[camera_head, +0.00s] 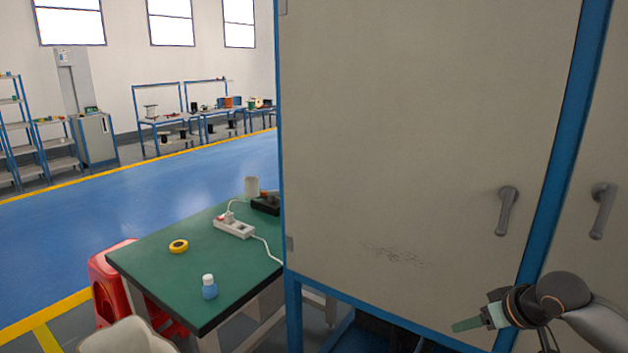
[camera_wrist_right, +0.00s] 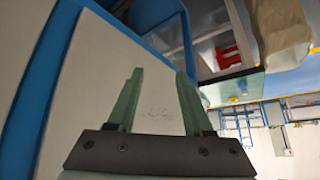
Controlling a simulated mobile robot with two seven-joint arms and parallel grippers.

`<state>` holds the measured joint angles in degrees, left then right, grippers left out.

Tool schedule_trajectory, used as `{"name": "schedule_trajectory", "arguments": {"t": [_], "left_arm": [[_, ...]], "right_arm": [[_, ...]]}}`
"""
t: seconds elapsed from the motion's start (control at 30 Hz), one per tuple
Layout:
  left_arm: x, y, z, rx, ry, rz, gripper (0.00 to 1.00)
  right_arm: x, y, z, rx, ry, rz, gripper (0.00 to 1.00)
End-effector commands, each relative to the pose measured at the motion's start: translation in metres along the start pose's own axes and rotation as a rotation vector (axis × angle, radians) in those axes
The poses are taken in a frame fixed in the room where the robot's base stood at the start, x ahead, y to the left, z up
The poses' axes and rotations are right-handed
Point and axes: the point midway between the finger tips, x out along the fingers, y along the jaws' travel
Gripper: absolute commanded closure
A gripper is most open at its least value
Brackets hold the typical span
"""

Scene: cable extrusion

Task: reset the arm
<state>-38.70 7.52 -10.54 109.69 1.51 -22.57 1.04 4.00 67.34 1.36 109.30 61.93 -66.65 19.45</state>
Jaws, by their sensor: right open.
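My right arm comes in at the lower right of the head view, and its gripper (camera_head: 470,323) is in front of the grey cabinet door, below the handles. In the right wrist view the two green fingers of the right gripper (camera_wrist_right: 158,92) stand apart with nothing between them. The cabinet door (camera_wrist_right: 95,70) shows behind the fingers; I cannot tell how close they are to it. My left gripper does not show in either view.
A large grey cabinet (camera_head: 420,130) with blue edges and two handles (camera_head: 507,211) fills the right side. A green table (camera_head: 150,262) bears a power strip (camera_head: 234,228), yellow tape (camera_head: 178,246) and a bottle (camera_head: 209,287). A red stool (camera_head: 105,275) stands left. Blue floor is open beyond.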

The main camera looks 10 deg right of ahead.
Motion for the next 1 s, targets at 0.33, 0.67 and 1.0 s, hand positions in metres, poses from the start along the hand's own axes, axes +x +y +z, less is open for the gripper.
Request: {"name": "schedule_trajectory", "arguments": {"t": [0.33, 0.67, 1.0], "left_arm": [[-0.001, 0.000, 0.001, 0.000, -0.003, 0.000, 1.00], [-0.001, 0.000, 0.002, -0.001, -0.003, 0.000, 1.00], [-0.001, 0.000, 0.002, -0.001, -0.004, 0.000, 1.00]], "right_arm": [[0.126, -0.099, 0.176, -0.073, 0.056, -0.106, 0.49], [0.130, -0.211, 0.300, -0.130, 0.148, -0.134, 0.49], [0.119, -0.241, 0.321, -0.154, 0.182, -0.128, 0.49]]}}
